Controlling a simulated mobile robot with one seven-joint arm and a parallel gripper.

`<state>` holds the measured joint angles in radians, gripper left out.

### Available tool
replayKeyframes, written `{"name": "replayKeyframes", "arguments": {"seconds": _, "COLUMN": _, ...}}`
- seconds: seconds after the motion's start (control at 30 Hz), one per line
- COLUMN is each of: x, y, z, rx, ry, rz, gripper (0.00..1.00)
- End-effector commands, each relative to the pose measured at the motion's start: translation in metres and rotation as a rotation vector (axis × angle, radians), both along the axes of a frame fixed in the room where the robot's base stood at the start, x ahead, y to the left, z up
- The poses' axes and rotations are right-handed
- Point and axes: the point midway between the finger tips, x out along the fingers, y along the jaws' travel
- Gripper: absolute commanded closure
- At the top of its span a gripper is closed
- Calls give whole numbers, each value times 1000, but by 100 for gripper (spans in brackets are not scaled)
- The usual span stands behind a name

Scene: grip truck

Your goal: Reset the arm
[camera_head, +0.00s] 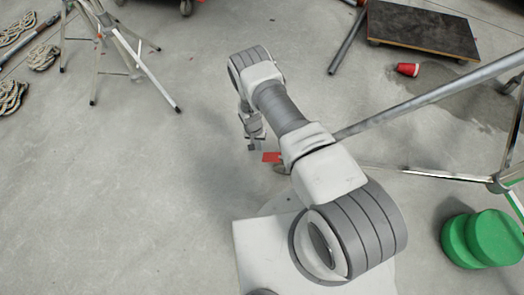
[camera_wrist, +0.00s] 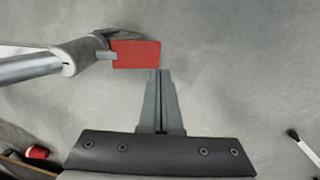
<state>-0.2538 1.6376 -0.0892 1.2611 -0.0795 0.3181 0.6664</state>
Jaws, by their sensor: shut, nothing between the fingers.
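My arm reaches out from my white base over the concrete floor and bends down at its far end. My gripper (camera_head: 253,146) points down in the head view, partly hidden by the arm's own links. In the wrist view my gripper (camera_wrist: 159,72) has its two grey fingers together, with nothing between them. A flat red piece (camera_head: 271,157) is just right of the gripper in the head view. In the wrist view the red piece (camera_wrist: 136,54) lies just beyond and left of the fingertips, at the end of a grey pole; I cannot tell whether they touch.
A metal stand with a long pole (camera_head: 430,97) crosses the right side. Green round objects (camera_head: 483,239) sit at lower right. A red cup (camera_head: 407,69) lies near a dark platform (camera_head: 422,30). A tripod stand (camera_head: 125,50) and ropes (camera_head: 43,56) are upper left.

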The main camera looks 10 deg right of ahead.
Motion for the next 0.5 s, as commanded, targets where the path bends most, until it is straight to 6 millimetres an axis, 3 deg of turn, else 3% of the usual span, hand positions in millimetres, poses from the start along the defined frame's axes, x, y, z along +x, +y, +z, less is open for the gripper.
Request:
{"name": "replayKeyframes", "arguments": {"seconds": 0.03, "x": 2, "y": 4, "z": 18, "rx": 0, "ry": -1, "rz": 1, "gripper": 100}}
{"name": "replayKeyframes", "arguments": {"seconds": 0.2, "x": 5, "y": 15, "z": 47, "rx": 0, "ry": -1, "rz": 1, "gripper": 100}}
{"name": "replayKeyframes", "arguments": {"seconds": 0.5, "x": 7, "y": 22, "z": 65, "rx": -1, "ry": 1, "rz": 0, "gripper": 100}}
